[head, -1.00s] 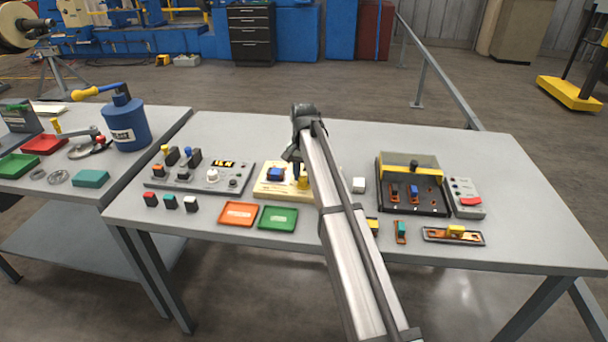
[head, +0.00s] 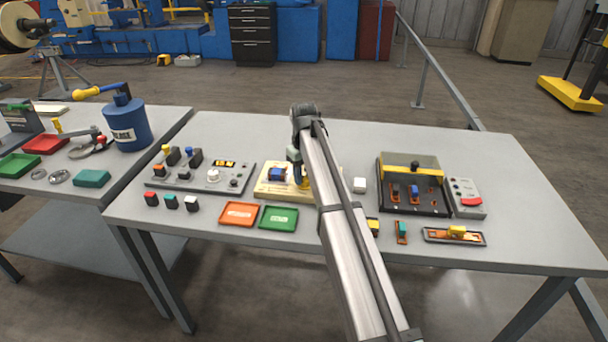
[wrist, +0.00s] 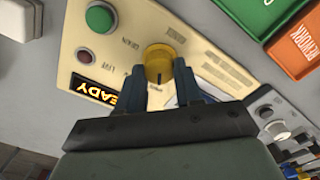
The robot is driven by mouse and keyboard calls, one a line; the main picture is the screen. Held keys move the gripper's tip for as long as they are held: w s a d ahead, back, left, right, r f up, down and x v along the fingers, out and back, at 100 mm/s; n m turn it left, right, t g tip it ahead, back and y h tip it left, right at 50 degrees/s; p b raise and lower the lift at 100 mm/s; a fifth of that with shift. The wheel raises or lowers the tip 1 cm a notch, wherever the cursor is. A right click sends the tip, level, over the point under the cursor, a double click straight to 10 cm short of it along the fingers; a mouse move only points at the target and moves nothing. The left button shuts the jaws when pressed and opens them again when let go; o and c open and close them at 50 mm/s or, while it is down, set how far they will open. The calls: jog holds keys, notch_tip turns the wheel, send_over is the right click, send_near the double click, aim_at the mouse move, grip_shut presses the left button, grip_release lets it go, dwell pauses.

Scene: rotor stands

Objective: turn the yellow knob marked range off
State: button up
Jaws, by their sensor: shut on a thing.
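The yellow knob (wrist: 158,58) stands on a cream panel (wrist: 125,30) in the wrist view, with a dark pointer line on its face. My gripper (wrist: 166,75) is shut on the knob, one dark finger on either side. In the head view, my gripper (head: 298,172) is over the cream panel (head: 268,190), and my arm hides the panel's right part. The label beside the knob is too small and turned to read surely as range. A lit display (wrist: 100,98) reading "READY" in part shows on the panel.
A green button (wrist: 100,18) and a small red light (wrist: 84,57) are on the same panel. A green tray (head: 278,218) and an orange tray (head: 239,214) lie in front. A grey control box (head: 205,178) stands to the left, a black tray box (head: 412,186) to the right.

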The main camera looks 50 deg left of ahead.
aim_at(304, 178)
jog(key=n, duration=0.6)
jog(key=shift+s+n, duration=0.1)
jog(key=shift+n, duration=0.2)
jog(key=n, duration=0.5)
jog(key=shift+n, duration=0.4)
jog(key=o, duration=1)
jog(key=shift+o, duration=0.2)
notch_tip(304, 178, up, 14)
jog(key=shift+d+f, duration=0.1)
dwell(0.4)
